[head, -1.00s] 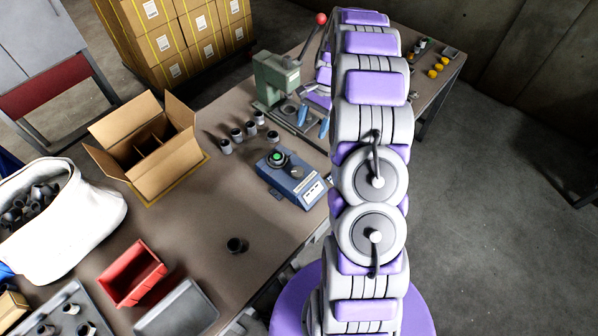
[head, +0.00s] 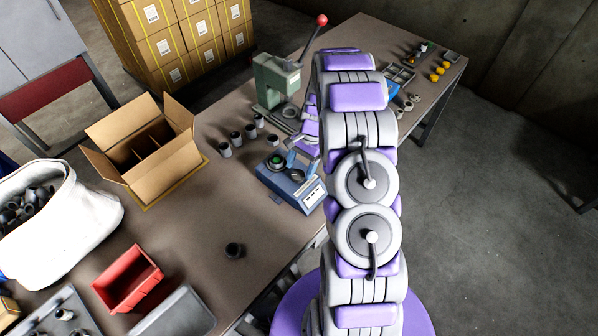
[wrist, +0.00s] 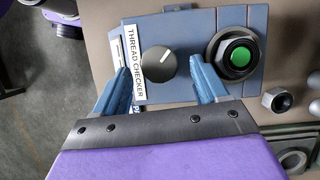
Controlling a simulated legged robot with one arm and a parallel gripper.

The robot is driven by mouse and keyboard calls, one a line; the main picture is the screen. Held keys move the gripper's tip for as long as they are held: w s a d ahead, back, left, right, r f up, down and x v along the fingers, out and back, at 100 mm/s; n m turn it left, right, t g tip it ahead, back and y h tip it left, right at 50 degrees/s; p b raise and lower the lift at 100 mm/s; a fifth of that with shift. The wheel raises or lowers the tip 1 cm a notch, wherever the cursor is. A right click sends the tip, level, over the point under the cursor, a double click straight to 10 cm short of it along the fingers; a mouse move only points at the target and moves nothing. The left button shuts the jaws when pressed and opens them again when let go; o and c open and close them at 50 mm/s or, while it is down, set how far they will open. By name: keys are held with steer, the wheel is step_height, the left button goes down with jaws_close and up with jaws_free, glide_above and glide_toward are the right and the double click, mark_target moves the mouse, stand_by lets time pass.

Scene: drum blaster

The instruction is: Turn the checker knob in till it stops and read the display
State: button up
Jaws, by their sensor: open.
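The blue thread checker box (head: 303,195) sits on the table just left of my arm. In the wrist view its label (wrist: 134,75) reads "THREAD CHECKER". The black checker knob (wrist: 158,64) has a white pointer line aimed up and right. A black ring holding a green disc (wrist: 239,58) is to the right of the knob; it also shows in the head view (head: 276,160). My gripper (wrist: 161,82) is open, with one blue finger on each side of the knob, apart from it. In the head view my gripper (head: 302,165) is over the box. I cannot read the display.
Several dark cylindrical fittings (head: 237,138) stand behind the box, near a green press (head: 276,80) with a red-knobbed lever. An open carton (head: 150,165), a red bin (head: 128,278) and a white sack (head: 75,215) are left. The table's front edge is close.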

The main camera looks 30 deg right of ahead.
mark_target(298, 175)
steer(key=shift+x, duration=1.1)
steer(key=c, duration=1)
